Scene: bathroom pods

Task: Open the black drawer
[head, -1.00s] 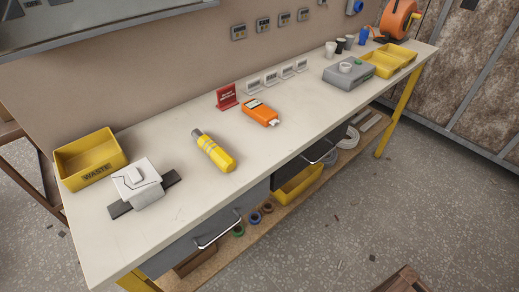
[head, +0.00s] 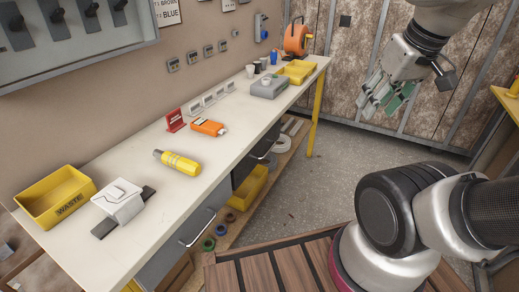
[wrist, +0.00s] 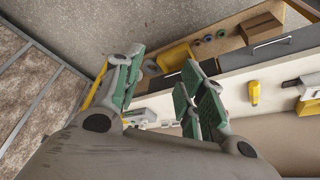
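The black drawer (head: 250,164) is under the worktop, towards its far half, with a pale bar handle (head: 267,152). It looks shut. In the wrist view a dark part of the black drawer (wrist: 209,67) shows beside the right finger, which hides much of it. My gripper (head: 385,92) is raised at the upper right of the head view, well apart from the drawer. In the wrist view my gripper (wrist: 162,88) has its green-padded fingers spread, with nothing between them held.
A grey drawer (head: 165,262) with a bar handle is nearer on the same bench. A yellow bin (head: 250,187) and tape rolls sit on the lower shelf. A slatted wooden surface (head: 260,272) lies in front.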

